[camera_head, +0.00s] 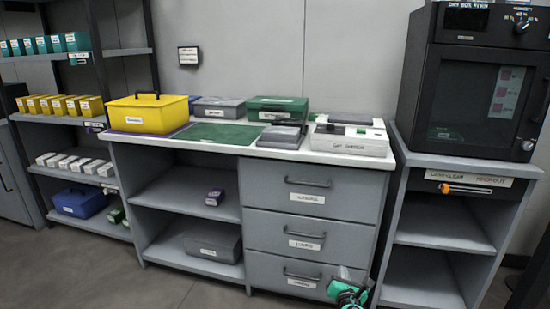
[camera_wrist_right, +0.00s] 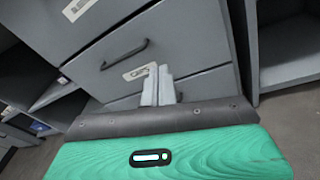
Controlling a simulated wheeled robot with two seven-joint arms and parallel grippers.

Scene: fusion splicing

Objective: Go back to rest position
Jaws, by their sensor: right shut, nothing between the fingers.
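My right gripper (camera_head: 345,273) shows at the bottom of the head view, low in front of the bottom drawer of the workbench. It is green and dark, small and partly cut off by the lower edge. In the right wrist view its two pale fingers (camera_wrist_right: 158,85) are together, with nothing between them, in front of the grey drawers (camera_wrist_right: 150,45). I cannot tell from the frames whether they touch the drawer front. My left gripper does not show in either view.
The workbench (camera_head: 345,163) carries a yellow case (camera_head: 150,115), a green mat (camera_head: 215,134), several boxes and a white device (camera_head: 350,143). Shelves with small boxes are at left. The floor (camera_head: 90,265) in front is clear.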

